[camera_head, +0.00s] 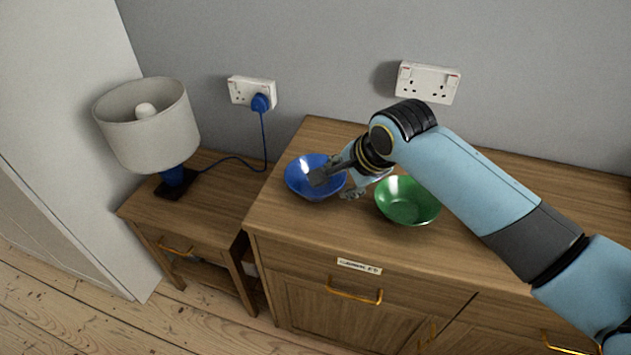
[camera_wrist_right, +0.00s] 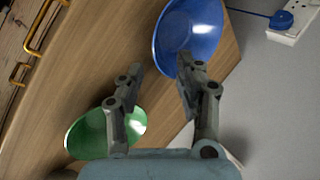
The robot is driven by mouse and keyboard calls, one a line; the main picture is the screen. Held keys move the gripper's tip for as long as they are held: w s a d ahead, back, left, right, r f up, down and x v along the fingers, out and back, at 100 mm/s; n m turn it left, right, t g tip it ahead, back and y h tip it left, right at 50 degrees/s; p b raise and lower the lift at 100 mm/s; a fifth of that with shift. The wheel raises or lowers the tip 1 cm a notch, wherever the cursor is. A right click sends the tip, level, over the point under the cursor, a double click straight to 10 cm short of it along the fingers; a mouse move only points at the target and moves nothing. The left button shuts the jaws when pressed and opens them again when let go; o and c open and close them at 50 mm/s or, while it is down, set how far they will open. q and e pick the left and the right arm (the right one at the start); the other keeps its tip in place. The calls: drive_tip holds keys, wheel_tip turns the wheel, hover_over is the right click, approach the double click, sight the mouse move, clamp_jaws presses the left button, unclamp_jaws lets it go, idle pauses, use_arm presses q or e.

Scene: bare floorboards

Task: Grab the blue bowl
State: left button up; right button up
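The blue bowl (camera_head: 302,187) sits upright on the wooden cabinet top, near its left end. My right gripper (camera_head: 335,184) is open at the bowl's right side. One finger is over the inside of the bowl and the other is outside it, above the wood. In the right wrist view, the fingers of the gripper (camera_wrist_right: 160,70) are spread apart, with the near rim of the blue bowl (camera_wrist_right: 195,30) around the gap between their tips. I cannot tell whether either finger touches the bowl. My left gripper is not in view.
A green bowl (camera_head: 408,205) stands to the right on the cabinet (camera_head: 285,222), below my right forearm. A pale object behind my wrist is mostly hidden. A lamp (camera_head: 150,125) stands on a lower side table (camera_head: 215,200) at left. The wall with sockets (camera_head: 428,82) is behind.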

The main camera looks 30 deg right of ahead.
drive_tip(key=x, duration=0.8)
drive_tip(key=shift+a+f+b, duration=0.25)
drive_tip(key=shift+a+b, duration=0.05)
drive_tip(key=shift+c, duration=0.2)
clamp_jaws()
